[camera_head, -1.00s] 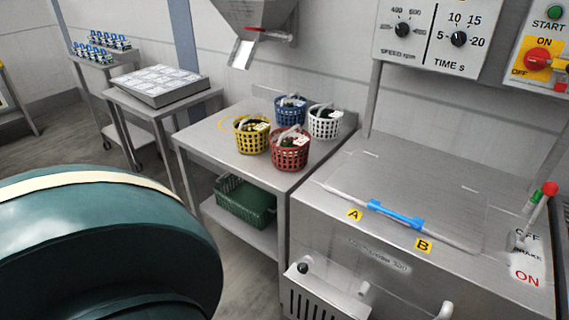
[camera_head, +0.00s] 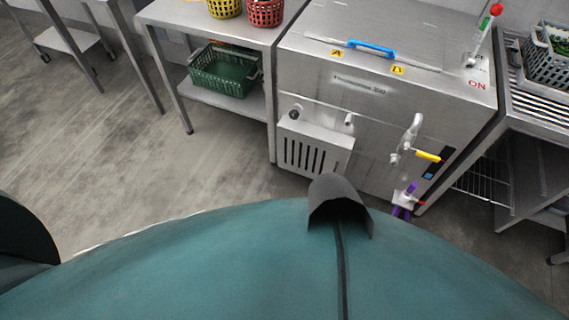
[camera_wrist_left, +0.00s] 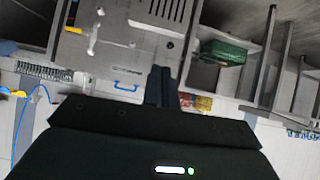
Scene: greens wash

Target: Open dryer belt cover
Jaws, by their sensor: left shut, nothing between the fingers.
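The dryer is a steel cabinet at the upper middle of the head view. The slotted cover (camera_head: 314,147) sits low on its front left and looks shut. A black knob (camera_head: 296,112) is at its upper left and a small white fitting (camera_head: 349,119) at its upper right. The slotted cover also shows upside down at the top of the left wrist view (camera_wrist_left: 158,14). My left gripper (camera_wrist_left: 160,72) is shut and empty, its dark fingers together, apart from the cover. My right gripper is in neither view.
A blue handle (camera_head: 371,48) lies on the dryer top between A and B labels. A white lever (camera_head: 407,138) and yellow handle (camera_head: 428,156) stick out of the front. A green crate (camera_head: 224,70) sits on the left table's lower shelf. The floor (camera_head: 150,165) before the dryer is clear.

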